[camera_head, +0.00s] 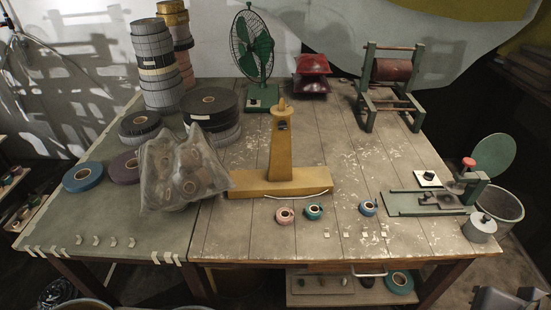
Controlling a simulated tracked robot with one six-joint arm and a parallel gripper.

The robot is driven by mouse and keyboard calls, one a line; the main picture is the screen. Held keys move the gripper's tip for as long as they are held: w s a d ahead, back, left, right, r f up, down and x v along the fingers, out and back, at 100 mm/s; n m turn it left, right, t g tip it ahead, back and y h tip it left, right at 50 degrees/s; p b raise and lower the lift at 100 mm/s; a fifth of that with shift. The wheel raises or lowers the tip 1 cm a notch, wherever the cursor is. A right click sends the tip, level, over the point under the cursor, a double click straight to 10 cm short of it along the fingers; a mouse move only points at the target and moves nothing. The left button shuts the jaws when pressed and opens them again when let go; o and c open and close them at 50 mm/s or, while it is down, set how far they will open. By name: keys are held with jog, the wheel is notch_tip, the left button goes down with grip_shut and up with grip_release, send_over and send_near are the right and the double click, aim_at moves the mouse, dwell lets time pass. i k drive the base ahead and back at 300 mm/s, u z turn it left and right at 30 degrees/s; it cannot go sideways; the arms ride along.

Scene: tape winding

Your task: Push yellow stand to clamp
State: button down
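The yellow stand (283,155) is upright on the middle of the table, with a tall tapered post on a long, low base. A dark piece sits near the top of its post, and a thin pale strip lies along the base's front right. A green device with a flat plate, a red knob and a round green disc (465,185) stands at the table's right side; it looks like the clamp. A gap of bare table lies between the stand and this device. I see no gripper that I can make out, and nothing is seen touching the stand.
A clear bag (183,172) of rolls sits close left of the stand. Small tape rolls (313,212) lie in front of it. A green fan (254,55) and a roller frame (391,85) stand behind. A metal pot (480,228) is at the right edge.

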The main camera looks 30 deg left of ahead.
aim_at(280, 180)
jog(key=z, duration=0.05)
jog(key=i, duration=1.05)
jog(key=u, duration=4.45)
